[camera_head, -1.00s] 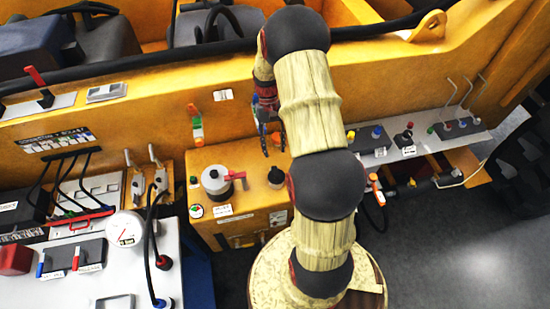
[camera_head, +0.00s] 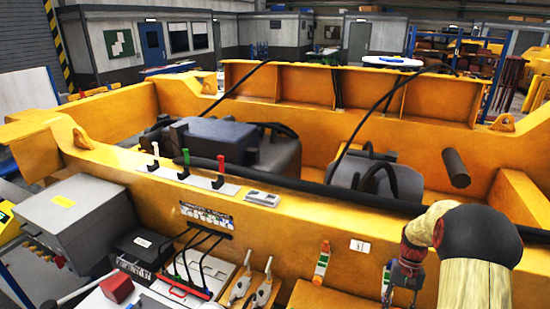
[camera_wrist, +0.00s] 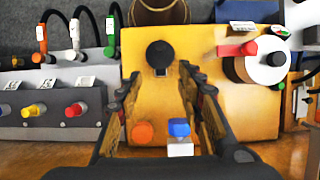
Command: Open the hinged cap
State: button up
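In the wrist view, a round black cap (camera_wrist: 160,52) stands on the yellow box top, straight ahead of my gripper (camera_wrist: 159,78). It looks closed, and its hinge is hard to make out. A white round fitting (camera_wrist: 268,66) with a red handle (camera_wrist: 240,49) is to the right. In the head view, my gripper (camera_head: 401,286) is near the lower right edge, and the cap is out of frame.
In the wrist view, an orange knob (camera_wrist: 143,133) and a blue knob (camera_wrist: 179,128) lie low between the fingers. A switch panel (camera_wrist: 50,107) and hoses with coloured ends are on the left. In the head view, a yellow frame wall (camera_head: 300,225) stands behind my arm.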

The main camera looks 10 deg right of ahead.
jog(key=s+a+r+n+t+h+b, duration=0.1)
jog(key=s+a+r+n+t+b, duration=0.1)
jog(key=a+b, duration=0.5)
jog(key=s+a+r+n+t+b, duration=0.2)
jog(key=s+a+t+b, duration=0.2)
jog(key=s+a+b, duration=0.3)
jog(key=s+a+r+n+t+h+b, duration=0.1)
jog(key=s+a+b, duration=0.4)
jog(key=a, duration=0.6)
jog(key=shift+s+a+r+n+t+h+b, duration=0.15)
jog(key=shift+a+r+n+t+h+b, duration=0.3)
jog(key=shift+t+b, duration=0.8)
jog(key=shift+a+y, duration=0.25)
jog(key=shift+a+n+b, duration=0.1)
jog(key=shift+n+b, duration=0.15)
jog(key=shift+b, duration=0.05)
jog(key=shift+c, duration=0.4)
jog(key=shift+c, duration=0.5)
